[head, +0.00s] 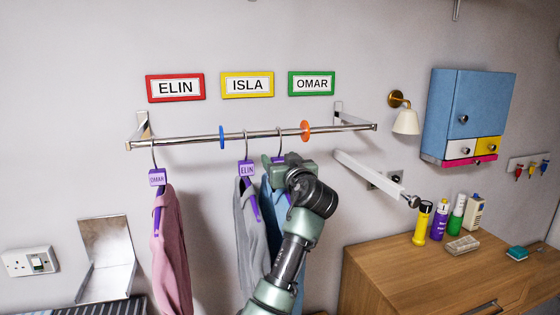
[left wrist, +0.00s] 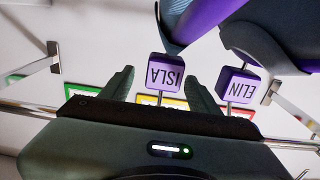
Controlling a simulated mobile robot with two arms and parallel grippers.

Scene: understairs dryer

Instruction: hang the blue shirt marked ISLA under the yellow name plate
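The blue shirt (head: 279,225) hangs from the rail by a purple hanger, right of the grey shirt; its upper part is hidden behind my left gripper (head: 287,170). Its hook (head: 279,143) is over the rail. In the left wrist view, the purple ISLA tag (left wrist: 165,76) shows upside down between the spread fingers of my left gripper (left wrist: 159,84), with a gap at least on the left side. The yellow ISLA name plate (head: 247,85) is on the wall between the red and green plates. My right gripper is not in view.
The rail (head: 180,138) carries a blue divider (head: 222,137) and an orange divider (head: 305,131). The grey ELIN shirt (head: 249,225) hangs between them, close beside the blue shirt. The pink OMAR shirt (head: 172,250) hangs far left. The rail right of the orange divider is bare.

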